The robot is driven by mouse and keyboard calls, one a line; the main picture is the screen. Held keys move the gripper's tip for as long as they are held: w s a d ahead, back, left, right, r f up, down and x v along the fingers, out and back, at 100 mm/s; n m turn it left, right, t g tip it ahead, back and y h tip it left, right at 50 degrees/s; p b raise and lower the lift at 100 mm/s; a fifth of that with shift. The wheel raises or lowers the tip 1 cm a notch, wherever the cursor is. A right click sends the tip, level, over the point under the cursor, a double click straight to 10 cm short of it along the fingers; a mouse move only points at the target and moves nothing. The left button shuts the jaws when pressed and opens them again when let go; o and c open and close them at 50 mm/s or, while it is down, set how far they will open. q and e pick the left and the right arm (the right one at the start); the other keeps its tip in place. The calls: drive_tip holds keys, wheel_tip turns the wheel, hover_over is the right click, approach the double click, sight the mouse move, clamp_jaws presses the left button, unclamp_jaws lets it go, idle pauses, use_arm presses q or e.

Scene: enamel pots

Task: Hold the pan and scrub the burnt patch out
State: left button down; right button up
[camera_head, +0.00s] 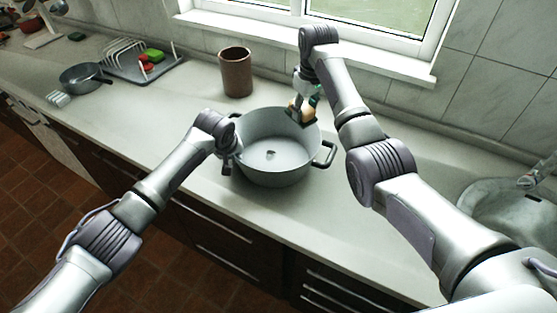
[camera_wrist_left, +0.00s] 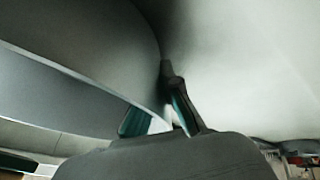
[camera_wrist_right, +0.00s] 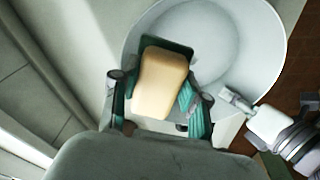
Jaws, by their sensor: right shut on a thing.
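The pan (camera_head: 262,180) is a wide grey pot with two side handles, upright on the counter. A small dark patch (camera_head: 271,155) shows on its pale inside floor. My right gripper (camera_wrist_right: 160,105) is shut on a tan block-like scrubber (camera_wrist_right: 163,80), held over the pan's far right rim; it also shows in the head view (camera_head: 301,108). My left gripper (camera_wrist_left: 160,118) is at the pan's left side, by the rim and left handle. Its two fingers show close to the pan's wall (camera_wrist_left: 80,80), but whether they grip it is unclear.
A brown canister (camera_head: 236,75) stands behind the pan. A dish rack (camera_head: 128,58) and a smaller grey pan (camera_head: 82,78) are at the back left. A sink (camera_head: 500,208) is at the right. The window sill is behind. Counter in front of the pan is clear.

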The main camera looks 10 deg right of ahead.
drive_tip(key=shift+a, duration=0.1)
drive_tip(key=w+a, duration=0.1)
drive_tip(key=a, duration=0.7)
drive_tip(key=shift+w+a, duration=0.35)
drive_tip(key=shift+w, duration=0.05)
use_arm(q)
drive_tip(key=c, duration=1.4)
unclamp_jaws()
drive_tip(key=shift+r, duration=0.1)
use_arm(e)
drive_tip(key=shift+r, duration=0.1)
